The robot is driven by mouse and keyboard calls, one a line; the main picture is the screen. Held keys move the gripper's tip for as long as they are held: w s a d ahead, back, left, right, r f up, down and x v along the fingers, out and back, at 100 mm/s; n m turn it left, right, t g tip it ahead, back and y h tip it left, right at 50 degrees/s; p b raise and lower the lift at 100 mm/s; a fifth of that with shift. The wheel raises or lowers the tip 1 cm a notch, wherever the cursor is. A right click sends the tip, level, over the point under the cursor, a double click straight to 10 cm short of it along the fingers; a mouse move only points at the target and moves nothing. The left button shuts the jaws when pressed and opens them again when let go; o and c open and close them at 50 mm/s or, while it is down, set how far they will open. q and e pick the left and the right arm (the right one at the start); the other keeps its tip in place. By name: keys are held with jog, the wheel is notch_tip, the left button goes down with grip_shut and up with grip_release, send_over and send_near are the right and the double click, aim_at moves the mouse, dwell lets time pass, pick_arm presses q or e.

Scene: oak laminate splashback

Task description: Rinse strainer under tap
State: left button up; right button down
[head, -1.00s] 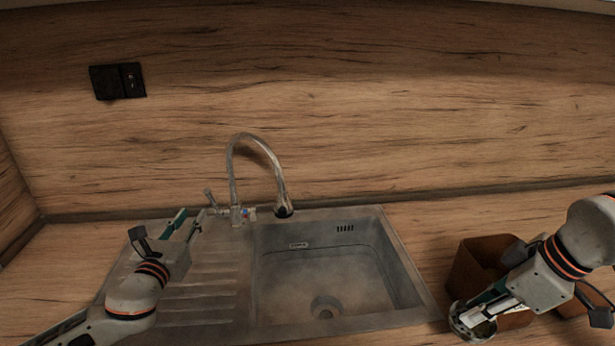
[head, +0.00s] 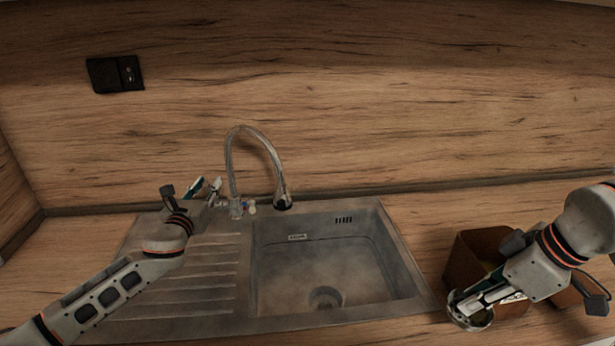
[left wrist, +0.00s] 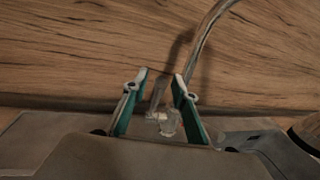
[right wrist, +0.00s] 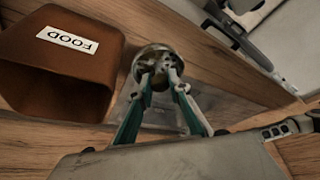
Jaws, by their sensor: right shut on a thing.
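The curved metal tap (head: 231,165) stands behind the sink (head: 400,262), its spout end over the basin. Its lever (head: 215,190) is at the left of the tap's base. My left gripper (head: 207,184) is open close to the lever. In the left wrist view the lever (left wrist: 158,95) shows between the spread fingers (left wrist: 160,80), apart from both. My right gripper (head: 478,302) is shut on the small round metal strainer (head: 468,318), right of the sink near the counter's front. The strainer (right wrist: 153,52) also shows at the fingertips in the right wrist view; the fingers partly hide it.
A brown open box (head: 462,262) labelled FOOD in the right wrist view (right wrist: 68,40) stands right of the sink, close to my right gripper. The ribbed drainboard (head: 205,285) is bare and the basin is empty. A black socket (head: 116,74) is on the splashback.

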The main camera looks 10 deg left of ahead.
pick_arm(q)
grip_shut()
pick_arm(e)
jog(key=shift+f, duration=0.1)
pick_arm(q)
jog(key=s+t+b, duration=0.1)
jog(key=b, duration=0.3)
jog(key=shift+d+f, duration=0.1)
jog(key=shift+f, duration=0.25)
pick_arm(e)
notch_tip(320, 180, down, 4)
jog(key=shift+r, duration=0.1)
pick_arm(q)
jog(key=shift+s+t+b, duration=0.15)
jog(key=shift+t+b, duration=0.15)
jog(key=shift+b, duration=0.45)
pick_arm(e)
jog(key=shift+f, duration=0.65)
pick_arm(q)
jog(key=shift+r, duration=0.1)
